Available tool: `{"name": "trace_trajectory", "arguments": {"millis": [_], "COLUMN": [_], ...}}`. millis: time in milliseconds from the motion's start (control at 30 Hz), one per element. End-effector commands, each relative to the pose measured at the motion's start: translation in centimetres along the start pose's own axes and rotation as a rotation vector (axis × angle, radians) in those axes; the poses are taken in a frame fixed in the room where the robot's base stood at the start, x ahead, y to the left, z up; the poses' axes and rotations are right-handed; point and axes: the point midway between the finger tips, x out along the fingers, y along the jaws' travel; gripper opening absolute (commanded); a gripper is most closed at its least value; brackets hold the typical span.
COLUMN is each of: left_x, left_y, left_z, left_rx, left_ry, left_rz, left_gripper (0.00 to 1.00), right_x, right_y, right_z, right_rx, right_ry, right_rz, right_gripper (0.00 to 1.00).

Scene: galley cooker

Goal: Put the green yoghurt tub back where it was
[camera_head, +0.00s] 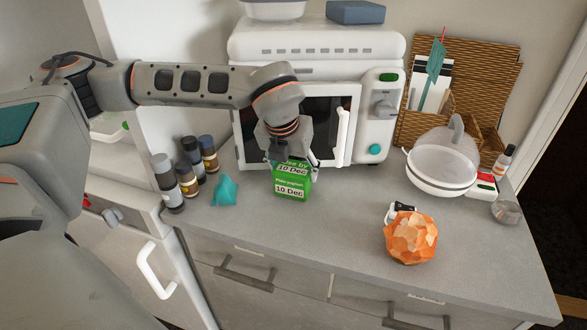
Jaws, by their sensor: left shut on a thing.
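The green yoghurt tub (292,184) is in the head view, upright at the middle of the grey counter (330,228), in front of the white microwave. Its labels read "10 Dec". My left gripper (291,160) comes down from above and is shut on the tub's upper part. The tub's base is at or very near the counter top; I cannot tell whether it touches. My right gripper is not in view.
Spice jars (188,180) and a teal crumpled object (225,190) are left of the tub. An orange faceted object (410,238), a white bowl on a scale (441,166) and a wicker organiser (478,85) are to the right. The microwave (316,45) stands behind.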

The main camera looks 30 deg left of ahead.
Motion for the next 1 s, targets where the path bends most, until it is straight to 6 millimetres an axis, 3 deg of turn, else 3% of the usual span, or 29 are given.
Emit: {"name": "trace_trajectory", "arguments": {"millis": [367,400,433,800,1000], "left_x": [0.4,0.3,0.3,0.1,-2.0], "left_y": [0.0,0.0,0.0,0.0,-0.1], "left_z": [-0.1,-0.1,-0.1,0.0,0.1], "left_rx": [0.0,0.0,0.0,0.0,-0.001], "left_ry": [-0.001,0.0,0.0,-0.002,-0.004], "left_rz": [-0.001,-0.001,-0.001,-0.001,-0.002], "left_gripper": [0.3,0.69,0.75,0.75,0.75], "right_x": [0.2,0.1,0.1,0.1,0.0], "right_y": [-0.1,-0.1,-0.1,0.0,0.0], "right_z": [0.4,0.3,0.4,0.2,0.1], "right_rx": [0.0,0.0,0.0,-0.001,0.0], "right_ry": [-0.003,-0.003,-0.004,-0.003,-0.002], "right_rz": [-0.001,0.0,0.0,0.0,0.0], "right_gripper": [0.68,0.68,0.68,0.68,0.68]}}
